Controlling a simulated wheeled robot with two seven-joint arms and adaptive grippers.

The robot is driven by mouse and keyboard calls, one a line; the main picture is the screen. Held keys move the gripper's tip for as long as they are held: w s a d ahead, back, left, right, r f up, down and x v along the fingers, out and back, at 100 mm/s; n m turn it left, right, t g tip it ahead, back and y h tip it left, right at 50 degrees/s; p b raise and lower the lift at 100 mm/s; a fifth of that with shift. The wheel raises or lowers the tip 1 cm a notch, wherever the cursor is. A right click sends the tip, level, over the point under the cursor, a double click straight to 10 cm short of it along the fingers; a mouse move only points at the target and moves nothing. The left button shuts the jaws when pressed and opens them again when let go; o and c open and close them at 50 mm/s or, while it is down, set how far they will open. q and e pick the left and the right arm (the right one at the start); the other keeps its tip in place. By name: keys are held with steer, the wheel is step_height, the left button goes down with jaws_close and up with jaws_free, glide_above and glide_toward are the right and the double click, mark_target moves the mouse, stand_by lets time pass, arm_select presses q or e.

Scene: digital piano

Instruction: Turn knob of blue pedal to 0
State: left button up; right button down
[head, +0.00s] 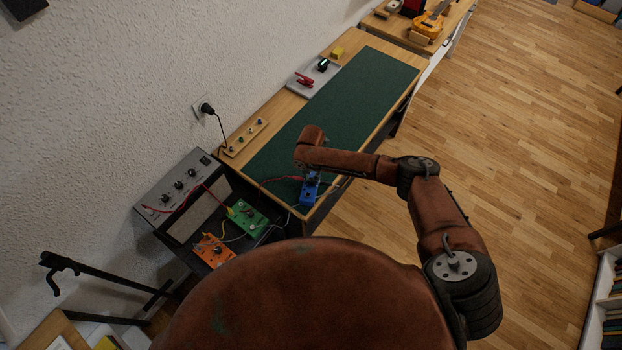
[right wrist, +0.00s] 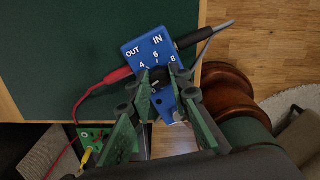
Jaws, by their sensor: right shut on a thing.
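The blue pedal (head: 308,192) lies at the near end of the desk's green mat. It also shows in the right wrist view (right wrist: 143,50), with IN, OUT and the numbers 4, 6 and 8 readable; the lower part of the dial is covered by my fingers. My right gripper (right wrist: 161,75) is over the pedal, its green-padded fingers closed on the dark knob (right wrist: 158,74). The knob's pointer cannot be made out. In the head view, my right gripper (head: 310,179) reaches down onto the pedal. My left gripper is not in view.
A red cable (right wrist: 102,80) and a dark-plugged cable (right wrist: 205,36) join the pedal's sides. A green pedal (head: 246,214) and an orange pedal (head: 212,250) sit lower left, beside an amplifier (head: 172,188). The green mat (head: 345,100) is clear beyond.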

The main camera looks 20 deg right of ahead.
mark_target(311, 180)
steer(key=n+b, duration=0.1)
steer(key=n, duration=0.5)
steer(key=shift+n+b, duration=0.3)
stand_by(0.5)
steer(key=c, duration=1.8)
jaws_free()
steer(key=shift+o, duration=0.2)
steer(key=shift+r, duration=0.15)
step_height(311, 180, up, 12)
